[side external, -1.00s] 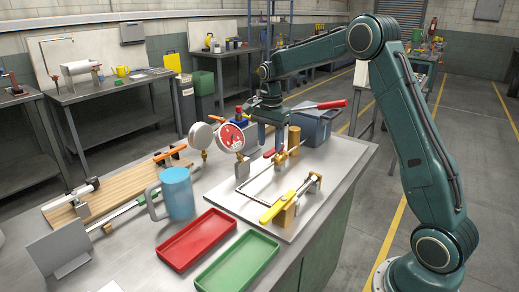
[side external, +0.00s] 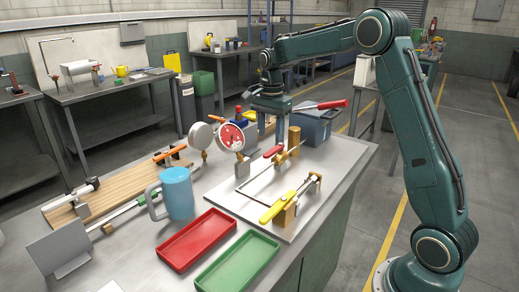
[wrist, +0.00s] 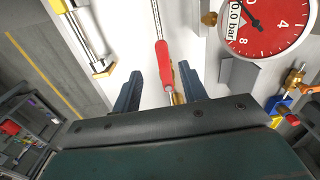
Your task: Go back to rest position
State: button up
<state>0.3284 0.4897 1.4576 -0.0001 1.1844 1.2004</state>
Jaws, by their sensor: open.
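My gripper (side external: 270,128) is above the far end of the white plate (side external: 288,226), behind the red-faced gauge (side external: 231,138). In the wrist view my gripper (wrist: 160,92) has its two dark fingers apart. A red handle (wrist: 165,66) shows between them in that view, and I see nothing held. The same red handle shows in the side view (side external: 273,152) below the fingers. The gap between fingers and handle is hard to judge. My arm reaches in from the right, with its elbow high.
A yellow-handled valve (side external: 276,208) is on the plate's near part. A blue mug (side external: 178,193), red tray (side external: 210,239) and green tray (side external: 238,265) stand in front. A grey-blue box (side external: 315,124) and an upright brass cylinder (side external: 294,140) are close right of my gripper.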

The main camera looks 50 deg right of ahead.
jog(key=s+a+r+n+t, duration=0.2)
jog(key=s+a+r+n, duration=0.7)
jog(key=s, duration=0.4)
jog(key=s+a+f+n+t, duration=0.1)
jog(key=s+a+n, duration=0.2)
jog(key=s, duration=0.5)
jog(key=s+a+f+n+t, duration=0.1)
jog(key=s+a+n, duration=0.3)
jog(key=s, duration=0.4)
jog(key=shift+s+f+n+t, duration=0.3)
jog(key=shift+f+n+t, duration=0.05)
jog(key=shift+n+t, duration=0.4)
